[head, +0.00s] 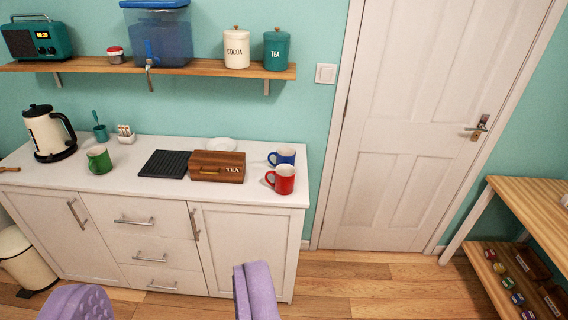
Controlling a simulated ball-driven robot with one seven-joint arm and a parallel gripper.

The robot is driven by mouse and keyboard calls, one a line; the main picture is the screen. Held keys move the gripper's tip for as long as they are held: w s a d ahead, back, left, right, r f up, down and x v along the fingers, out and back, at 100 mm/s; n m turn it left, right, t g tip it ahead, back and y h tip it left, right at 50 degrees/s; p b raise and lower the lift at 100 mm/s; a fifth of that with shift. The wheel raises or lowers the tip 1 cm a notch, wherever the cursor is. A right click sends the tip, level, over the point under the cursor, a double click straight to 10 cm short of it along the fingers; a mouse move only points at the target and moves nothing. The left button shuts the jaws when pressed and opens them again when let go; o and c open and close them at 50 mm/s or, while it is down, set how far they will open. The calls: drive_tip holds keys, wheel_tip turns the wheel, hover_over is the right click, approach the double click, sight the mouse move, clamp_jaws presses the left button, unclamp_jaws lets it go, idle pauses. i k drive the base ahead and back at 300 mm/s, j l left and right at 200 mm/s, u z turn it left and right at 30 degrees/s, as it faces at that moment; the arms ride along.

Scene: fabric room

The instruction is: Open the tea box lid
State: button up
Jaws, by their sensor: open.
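The tea box (218,174) is a brown wooden box marked "TEA" on its front. It sits on the white counter, right of centre. Its lid (217,159) appears closed, with a light handle visible at the front left. My gripper (168,300) shows at the bottom of the view as two purple ridged fingers set wide apart. It is open and empty, in front of the counter's drawers and well short of the box.
A blue mug (282,157) and a red mug (282,180) stand just right of the box. A green mug (99,160) and kettle (50,134) stand further left. A shelf (180,70) hangs above.

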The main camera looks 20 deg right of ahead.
sight(214, 162)
drive_tip(key=i+l, duration=0.15)
drive_tip(key=i, duration=0.35)
drive_tip(key=i+l, duration=0.15)
drive_tip(key=i, duration=0.3)
drive_tip(key=i+l+u, duration=0.1)
drive_tip(key=i, duration=0.4)
drive_tip(key=i+l, duration=0.25)
drive_tip(key=i, duration=0.25)
drive_tip(key=i+l, duration=0.2)
drive_tip(key=i, duration=0.25)
drive_tip(key=u, duration=0.05)
